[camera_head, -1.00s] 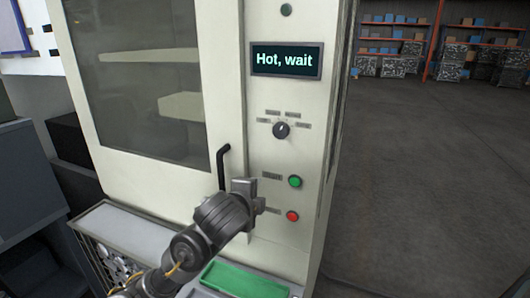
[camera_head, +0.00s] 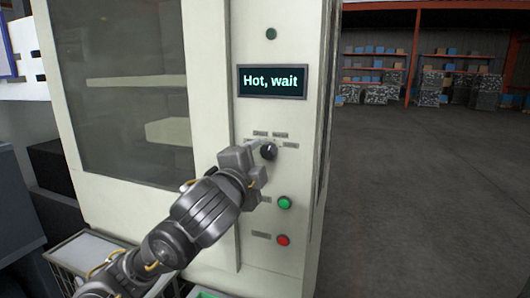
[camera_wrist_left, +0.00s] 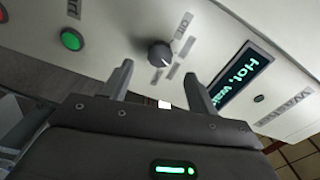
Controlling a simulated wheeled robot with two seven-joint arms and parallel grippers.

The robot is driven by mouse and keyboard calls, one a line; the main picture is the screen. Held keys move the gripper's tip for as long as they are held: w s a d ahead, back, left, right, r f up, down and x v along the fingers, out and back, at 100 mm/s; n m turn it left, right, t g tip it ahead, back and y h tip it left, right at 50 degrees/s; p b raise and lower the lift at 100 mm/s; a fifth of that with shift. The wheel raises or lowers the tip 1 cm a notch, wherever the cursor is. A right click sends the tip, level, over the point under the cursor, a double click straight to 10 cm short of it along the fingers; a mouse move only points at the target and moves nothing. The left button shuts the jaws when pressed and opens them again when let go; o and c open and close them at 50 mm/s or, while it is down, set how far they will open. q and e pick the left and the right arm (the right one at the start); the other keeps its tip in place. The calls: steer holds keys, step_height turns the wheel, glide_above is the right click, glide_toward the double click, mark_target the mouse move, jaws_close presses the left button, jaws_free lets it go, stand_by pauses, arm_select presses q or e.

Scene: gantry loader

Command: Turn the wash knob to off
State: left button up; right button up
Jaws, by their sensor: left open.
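The wash knob (camera_head: 268,151) is a small dark round knob with a pale pointer line, on the cream machine panel below the display. My left gripper (camera_head: 258,160) is just left of the knob in the head view. In the left wrist view its two fingers (camera_wrist_left: 158,85) are spread with nothing between them. My right gripper is not in view.
The display (camera_head: 272,81) above the knob reads "Hot, wait". A green button (camera_head: 284,203) and a red button (camera_head: 283,239) sit below the knob. A large window (camera_head: 125,90) is at the left. Open floor (camera_head: 420,200) lies to the right.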

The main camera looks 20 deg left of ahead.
mark_target(268, 153)
arm_select(q)
steer(key=w, duration=0.2)
steer(key=w+p, duration=0.1)
steer(key=w, duration=0.2)
steer(key=shift+w+d, duration=0.2)
steer(key=shift+w, duration=0.1)
steer(key=shift+c, duration=0.5)
steer(key=c, duration=0.9)
